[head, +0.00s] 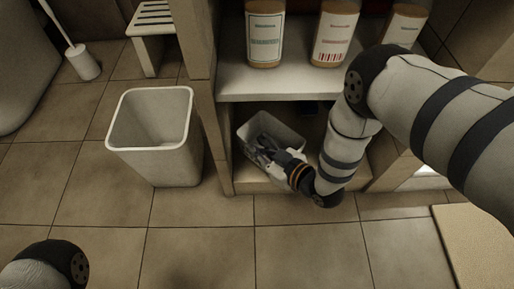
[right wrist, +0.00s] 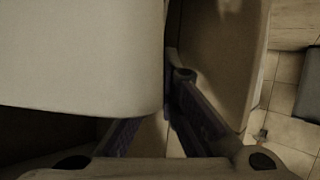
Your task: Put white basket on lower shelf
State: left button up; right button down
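A pale grey-white basket (head: 285,129) stands inside the lower shelf compartment (head: 246,187), turned at an angle and partly hidden by my right arm. My right gripper (head: 263,149) reaches down at this basket, its fingers at the open top and front side. In the right wrist view its fingers (right wrist: 172,92) lean in toward the middle, and a large pale surface hides part of them. Whether they pinch a wall is unclear. Another white basket (head: 162,160), empty and upright, stands on the floor left of the shelf. My left gripper is out of view.
Several labelled jars (head: 335,34) stand on the upper shelf board (head: 285,83). A slatted stool (head: 150,45) and a toilet brush (head: 83,62) are at the back left. A beige mat (head: 480,240) lies at the lower right. The tiled floor in front is clear.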

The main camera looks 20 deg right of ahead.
jog(key=shift+f+b, duration=0.45)
jog(key=shift+f, duration=0.1)
jog(key=c, duration=1.7)
grip_release()
jog(key=shift+s, duration=0.1)
